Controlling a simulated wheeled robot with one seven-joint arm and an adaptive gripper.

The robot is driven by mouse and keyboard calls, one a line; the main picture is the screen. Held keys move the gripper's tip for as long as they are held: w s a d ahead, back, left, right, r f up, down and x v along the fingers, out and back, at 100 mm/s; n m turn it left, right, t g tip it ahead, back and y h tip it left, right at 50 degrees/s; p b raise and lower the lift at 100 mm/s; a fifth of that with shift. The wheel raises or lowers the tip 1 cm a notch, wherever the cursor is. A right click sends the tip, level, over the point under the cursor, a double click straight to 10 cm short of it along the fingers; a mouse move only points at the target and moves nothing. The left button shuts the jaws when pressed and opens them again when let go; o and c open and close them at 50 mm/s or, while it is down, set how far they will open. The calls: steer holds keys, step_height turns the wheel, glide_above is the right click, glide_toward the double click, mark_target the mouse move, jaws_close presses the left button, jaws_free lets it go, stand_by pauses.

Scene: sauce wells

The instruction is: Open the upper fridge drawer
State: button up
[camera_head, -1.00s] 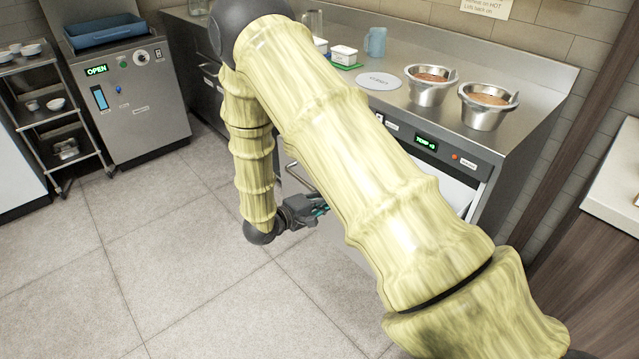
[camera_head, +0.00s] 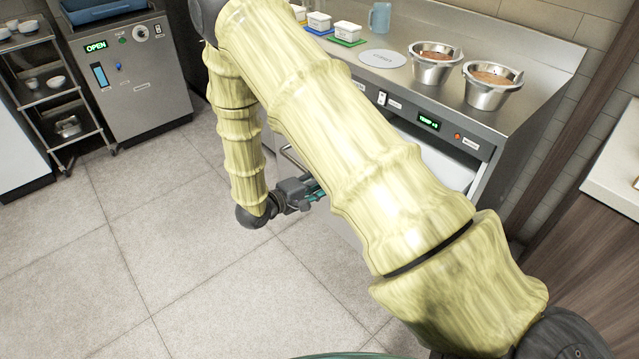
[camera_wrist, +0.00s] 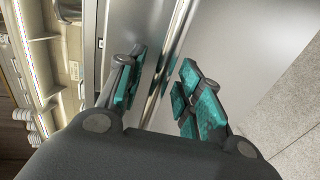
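My gripper (camera_head: 312,192) hangs low in front of the fridge unit under the steel counter, partly behind my arm. In the wrist view, its two teal-padded fingers (camera_wrist: 163,92) are apart, one on each side of a metal bar handle (camera_wrist: 182,28). The handle stands out from a smooth steel front (camera_wrist: 235,45). I cannot tell whether either pad touches the bar. A bit of bar handle also shows in the head view (camera_head: 292,157). My arm hides most of the drawer fronts, so how far the upper drawer is open is unclear.
The tiled floor (camera_head: 150,240) at left is clear.

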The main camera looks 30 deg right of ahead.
steer(key=v, duration=1.2)
stand_by(0.5)
